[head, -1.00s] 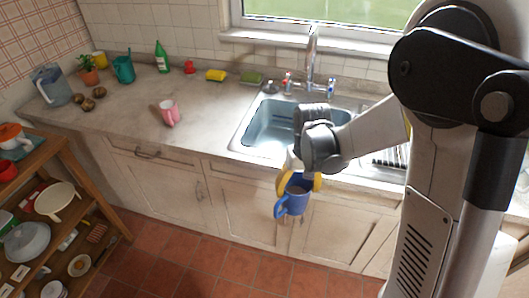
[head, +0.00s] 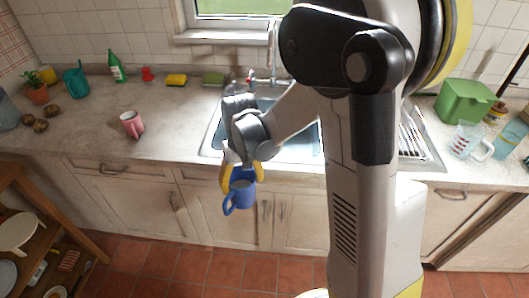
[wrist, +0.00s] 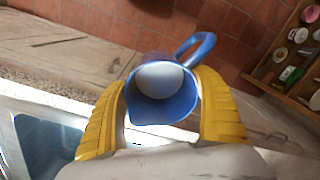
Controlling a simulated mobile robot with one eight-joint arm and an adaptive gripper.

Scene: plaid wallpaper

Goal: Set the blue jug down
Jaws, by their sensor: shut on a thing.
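The blue jug (head: 241,194) hangs in the air in front of the counter's front edge, with its handle toward the lower left in the head view. My gripper (head: 240,174) is shut on it, with yellow fingers on both sides. In the wrist view, the jug (wrist: 163,104) is between the two yellow fingers of my gripper (wrist: 163,112), its mouth facing the camera and its handle at the upper right. Something pale shows inside the jug; I cannot tell what it is.
The counter (head: 95,140) has free room around the pink cup (head: 132,124). The sink (head: 290,150) lies behind my gripper. A green bin (head: 465,101) and a glass measuring jug (head: 467,140) stand on the right. A wooden shelf (head: 45,185) is at lower left.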

